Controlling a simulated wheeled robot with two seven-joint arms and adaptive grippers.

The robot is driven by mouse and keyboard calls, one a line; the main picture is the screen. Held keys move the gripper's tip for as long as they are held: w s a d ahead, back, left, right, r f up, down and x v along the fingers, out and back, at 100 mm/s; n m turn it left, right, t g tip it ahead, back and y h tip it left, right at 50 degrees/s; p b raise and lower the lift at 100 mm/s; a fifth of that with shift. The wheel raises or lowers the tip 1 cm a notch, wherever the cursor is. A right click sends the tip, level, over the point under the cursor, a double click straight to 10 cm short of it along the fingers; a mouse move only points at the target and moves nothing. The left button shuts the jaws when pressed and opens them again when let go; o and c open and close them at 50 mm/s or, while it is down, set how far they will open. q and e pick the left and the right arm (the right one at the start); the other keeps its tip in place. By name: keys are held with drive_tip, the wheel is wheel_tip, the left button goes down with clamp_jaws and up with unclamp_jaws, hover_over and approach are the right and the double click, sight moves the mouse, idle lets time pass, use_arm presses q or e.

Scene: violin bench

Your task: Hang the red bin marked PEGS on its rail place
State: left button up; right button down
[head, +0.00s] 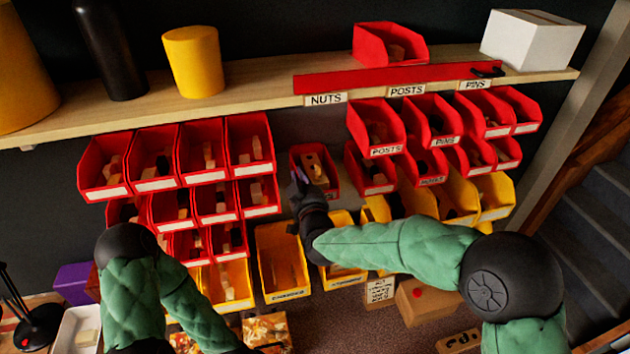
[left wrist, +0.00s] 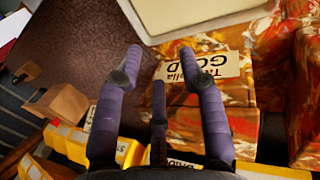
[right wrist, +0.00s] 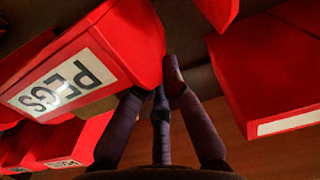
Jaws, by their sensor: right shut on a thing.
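The red PEGS bin (right wrist: 130,40) shows its white label in the right wrist view, tilted. My right gripper (right wrist: 156,90) is shut on its edge. In the head view, the held bin (head: 316,176) has light wooden pieces inside and is in front of the gap between the left and right bin groups. The right gripper (head: 301,190) is at its left front there; its fingers mostly hide its label. My left gripper (left wrist: 163,58) is open and empty above patterned boxes (left wrist: 265,75); its fingers are out of sight in the head view.
Red bins (head: 205,148) hang close on the left, and more (head: 375,125) on the right. A wooden shelf (head: 250,88) with a NUTS label (head: 326,99) runs above the gap. Yellow bins (head: 282,262) are below.

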use_arm(q)
drive_tip(key=shift+f, duration=0.15)
use_arm(e)
drive_tip(key=shift+w+a+r, duration=0.1)
drive_tip(key=shift+w, duration=0.35)
idle(0.3)
use_arm(q)
drive_tip(key=shift+f+b, duration=0.85)
drive_tip(key=shift+b, duration=0.15)
use_arm(e)
drive_tip(key=shift+f, duration=0.9)
drive_tip(key=shift+f, duration=0.2)
drive_tip(key=c, duration=1.3)
unclamp_jaws()
drive_tip(key=shift+s, duration=0.1)
drive_tip(key=v, duration=1.2)
drive_tip(key=shift+a, duration=0.1)
